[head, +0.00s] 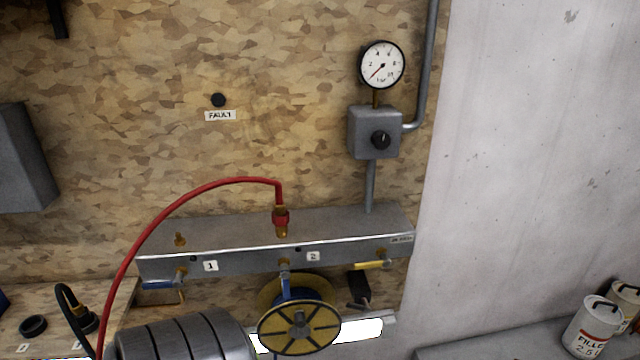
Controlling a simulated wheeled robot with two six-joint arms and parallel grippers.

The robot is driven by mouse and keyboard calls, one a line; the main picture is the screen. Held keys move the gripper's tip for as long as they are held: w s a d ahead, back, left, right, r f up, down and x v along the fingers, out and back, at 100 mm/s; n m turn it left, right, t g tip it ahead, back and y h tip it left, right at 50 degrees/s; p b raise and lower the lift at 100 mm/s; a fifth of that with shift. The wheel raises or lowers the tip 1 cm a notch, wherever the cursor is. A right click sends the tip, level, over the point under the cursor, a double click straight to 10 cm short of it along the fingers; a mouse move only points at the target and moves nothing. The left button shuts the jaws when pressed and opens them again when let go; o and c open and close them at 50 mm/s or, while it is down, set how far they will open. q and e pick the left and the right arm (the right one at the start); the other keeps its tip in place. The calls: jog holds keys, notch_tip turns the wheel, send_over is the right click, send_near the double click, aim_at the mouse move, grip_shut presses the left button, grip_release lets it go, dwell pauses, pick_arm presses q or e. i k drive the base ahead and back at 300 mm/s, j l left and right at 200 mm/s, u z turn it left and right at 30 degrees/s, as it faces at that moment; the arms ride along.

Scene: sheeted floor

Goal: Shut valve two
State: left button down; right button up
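A grey metal manifold (340,227) is fixed along the board wall. Its label "2" (313,256) sits right of a brass valve with a blue lever (285,279), valve two; the lever points down, its lower end partly hidden behind a yellow reel. A red hose (190,187) runs from the brass fitting (281,220) above valve two down to the lower left. Left of it, beside label "1" (211,266), valve one's blue lever (158,285) lies sideways. A yellow lever (372,265) lies sideways at the manifold's right end. Neither gripper is in view.
The yellow-and-black reel (318,332) and a ribbed grey cylinder (180,342) stand in front below the manifold. A pressure gauge (382,64) and grey knob box (370,131) are above right. Filler tins (590,332) sit on a ledge right. A "FAULT" lamp (218,100) is dark.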

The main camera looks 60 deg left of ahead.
aim_at(285, 273)
jog(key=u, duration=2.05)
